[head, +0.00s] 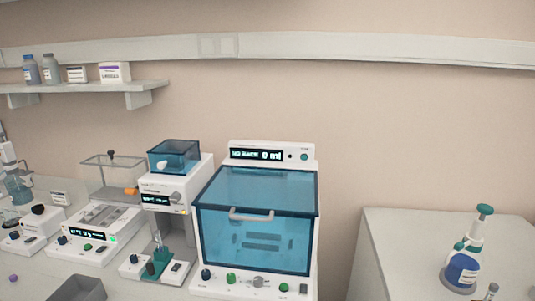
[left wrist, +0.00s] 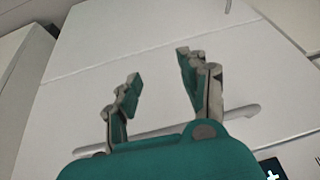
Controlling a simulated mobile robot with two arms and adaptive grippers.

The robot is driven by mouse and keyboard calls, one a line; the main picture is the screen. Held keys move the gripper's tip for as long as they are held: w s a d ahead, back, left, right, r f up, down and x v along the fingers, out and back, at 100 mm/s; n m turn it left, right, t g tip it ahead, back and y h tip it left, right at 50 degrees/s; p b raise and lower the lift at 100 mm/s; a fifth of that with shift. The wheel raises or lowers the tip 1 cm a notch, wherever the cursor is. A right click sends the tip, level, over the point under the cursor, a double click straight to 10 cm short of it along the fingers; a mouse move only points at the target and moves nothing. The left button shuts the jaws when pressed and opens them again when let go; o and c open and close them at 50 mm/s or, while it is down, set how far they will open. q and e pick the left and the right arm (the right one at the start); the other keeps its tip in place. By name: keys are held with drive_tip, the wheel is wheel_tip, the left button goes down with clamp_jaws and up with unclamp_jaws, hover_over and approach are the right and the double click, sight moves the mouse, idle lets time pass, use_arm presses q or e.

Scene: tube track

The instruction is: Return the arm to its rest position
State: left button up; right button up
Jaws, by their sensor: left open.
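My left gripper (left wrist: 160,85) shows in the left wrist view. Its two teal-padded fingers are spread apart with nothing between them. Behind the fingers is a white panel with a light bar-like handle, and the fingers appear apart from it. Neither of my arms shows in the head view, and my right gripper is in no view.
In the head view, a white machine with a closed blue lid (head: 255,190) stands on the bench, beside a smaller device (head: 175,190) and a balance-like device (head: 98,228). A grey tray (head: 78,290) lies at front left. A dispenser bottle (head: 463,268) stands on the right counter (head: 385,235).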

use_arm(q)
drive_tip(key=s+f+g, duration=0.1)
drive_tip(key=s+f, duration=0.4)
drive_tip(key=f, duration=0.3)
drive_tip(key=s+f+g, duration=0.1)
drive_tip(key=s+f, duration=0.4)
drive_tip(key=f, duration=0.4)
drive_tip(key=s+f+g, duration=0.1)
drive_tip(key=s+f, duration=0.4)
drive_tip(key=s, duration=0.4)
drive_tip(key=s+f+m+g, duration=0.1)
drive_tip(key=s+f, duration=0.4)
drive_tip(key=s, duration=0.4)
drive_tip(key=shift+s+d+f+g, duration=0.15)
drive_tip(key=shift+d+f+g, duration=0.15)
drive_tip(key=shift+f, duration=0.1)
